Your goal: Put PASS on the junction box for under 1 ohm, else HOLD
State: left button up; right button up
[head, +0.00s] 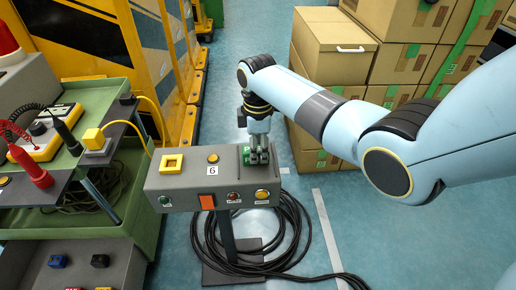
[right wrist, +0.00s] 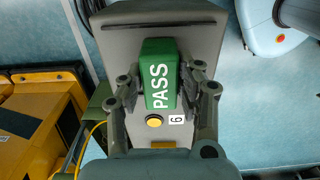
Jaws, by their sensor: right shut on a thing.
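The grey junction box (head: 185,184), marked 6, stands on a post in the middle of the head view. It has a yellow square frame, a yellow button and a front row of coloured controls. My right gripper (head: 258,156) points down over the right end of its top. It is shut on the green PASS block (right wrist: 158,80), its fingers on both sides of the block in the right wrist view. The block is at the box's top, but I cannot tell whether it touches it. The meter (head: 45,135) lies on the trolley at left; its reading is not legible. No HOLD block can be made out. My left gripper is out of view.
A red probe (head: 33,168) and a black probe (head: 66,130) lie by the meter on the green trolley (head: 112,90). Black cable (head: 292,235) coils around the post. Cardboard boxes (head: 335,55) stack behind. Floor at right is clear.

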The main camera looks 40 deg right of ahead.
jog(key=shift+f, duration=0.1)
jog(key=o, duration=1.2)
jog(key=shift+c, duration=0.2)
notch_tip(320, 180, up, 12)
jog(key=p, duration=0.1)
jog(key=shift+p, duration=0.3)
